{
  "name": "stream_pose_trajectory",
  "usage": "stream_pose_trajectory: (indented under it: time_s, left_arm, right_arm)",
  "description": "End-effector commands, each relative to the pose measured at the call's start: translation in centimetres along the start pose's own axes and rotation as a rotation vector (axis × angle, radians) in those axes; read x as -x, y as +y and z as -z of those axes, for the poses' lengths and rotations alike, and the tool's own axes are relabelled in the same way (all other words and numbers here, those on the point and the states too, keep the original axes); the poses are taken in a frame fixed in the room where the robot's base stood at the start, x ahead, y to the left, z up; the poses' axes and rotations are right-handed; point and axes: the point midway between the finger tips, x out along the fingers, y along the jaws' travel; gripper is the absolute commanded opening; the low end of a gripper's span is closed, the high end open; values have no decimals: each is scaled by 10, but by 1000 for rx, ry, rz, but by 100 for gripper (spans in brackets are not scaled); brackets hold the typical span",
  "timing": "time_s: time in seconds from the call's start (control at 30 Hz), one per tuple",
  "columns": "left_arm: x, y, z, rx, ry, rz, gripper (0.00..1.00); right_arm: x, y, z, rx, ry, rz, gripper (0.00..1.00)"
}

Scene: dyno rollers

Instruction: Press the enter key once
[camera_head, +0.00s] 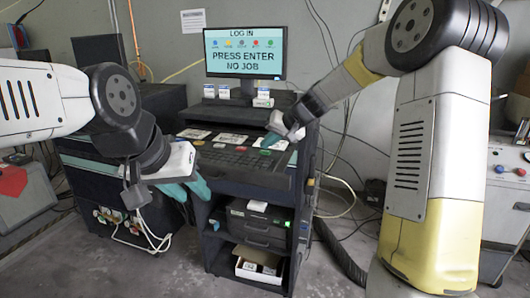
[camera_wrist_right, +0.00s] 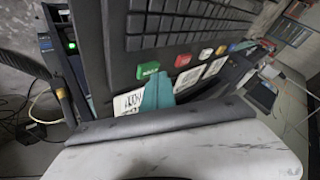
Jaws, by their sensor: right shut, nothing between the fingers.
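The keyboard (camera_head: 240,160) lies on the cart's upper shelf below a monitor. A row of coloured keys runs along one edge, including a green key (camera_wrist_right: 147,71) with lettering too small to read for sure. I cannot confirm which key is enter. My right gripper (camera_head: 271,139) is shut and empty, its teal tip above the keyboard's right part. In the right wrist view the teal tip (camera_wrist_right: 157,97) shows close to the green key; contact cannot be told. My left gripper (camera_head: 188,190) hangs in front of the cart's left side, its teal fingers apart and empty.
The monitor (camera_head: 244,52) reads "LOG IN", "PRESS ENTER", "NO JOB". White printed cards (camera_head: 232,139) lie behind the keys. Small boxes (camera_head: 262,98) stand under the monitor. A printer-like unit (camera_head: 258,222) and an open box (camera_head: 259,268) sit on lower shelves. Cables hang at both sides.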

Motion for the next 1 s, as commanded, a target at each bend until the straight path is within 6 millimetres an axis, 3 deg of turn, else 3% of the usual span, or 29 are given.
stream_pose_trajectory:
  time_s: [1.0]
  left_arm:
    - [0,0,0,0,0,0,36]
  right_arm:
    - [-6,4,-4,0,0,0,0]
